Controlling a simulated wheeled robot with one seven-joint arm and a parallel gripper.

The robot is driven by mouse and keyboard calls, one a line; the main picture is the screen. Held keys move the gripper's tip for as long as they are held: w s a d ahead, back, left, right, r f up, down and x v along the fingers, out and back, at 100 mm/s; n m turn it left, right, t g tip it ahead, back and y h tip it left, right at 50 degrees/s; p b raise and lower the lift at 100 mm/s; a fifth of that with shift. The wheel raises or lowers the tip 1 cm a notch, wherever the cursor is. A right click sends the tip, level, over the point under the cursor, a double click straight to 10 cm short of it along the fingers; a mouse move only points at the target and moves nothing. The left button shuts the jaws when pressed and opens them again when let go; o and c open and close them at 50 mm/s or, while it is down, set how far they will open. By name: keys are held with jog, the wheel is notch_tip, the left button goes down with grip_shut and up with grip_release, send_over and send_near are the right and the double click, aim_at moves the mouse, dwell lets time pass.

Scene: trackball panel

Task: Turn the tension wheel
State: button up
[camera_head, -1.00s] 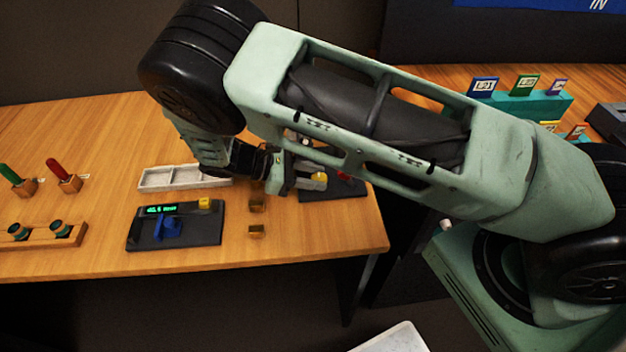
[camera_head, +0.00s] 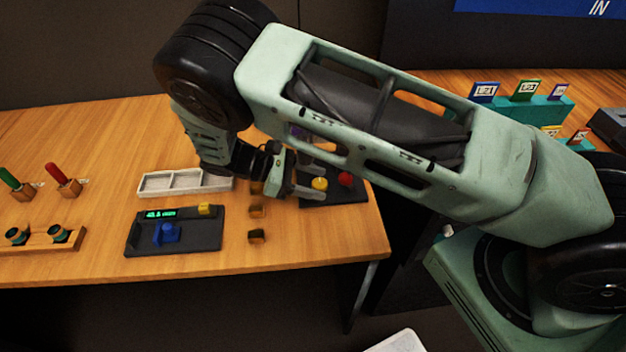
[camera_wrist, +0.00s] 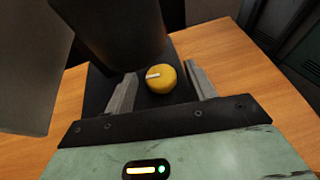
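A round yellow knob with a white pointer line, which I take to be the tension wheel (camera_head: 319,184), sits on a dark panel (camera_head: 340,194) at the right end of the table. In the wrist view the yellow knob (camera_wrist: 163,83) shows between the tips of my gripper (camera_wrist: 161,88), its white line pointing left. My gripper (camera_head: 308,180) is open and empty, one finger on each side of the knob with a gap to both. In the head view, the fingers point toward the panel from the left. I cannot tell the exact height of the fingertips above the panel.
A red ball (camera_head: 345,178) sits right of the knob on the same panel. My forearm hides part of the table.

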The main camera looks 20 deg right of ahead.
jog(key=b+v, duration=0.2)
jog(key=v, duration=1.3)
jog(key=shift+w+d+r+b, duration=0.1)
jog(key=shift+b, duration=0.3)
jog(key=shift+p+v, duration=1.2)
jog(key=shift+p, duration=0.1)
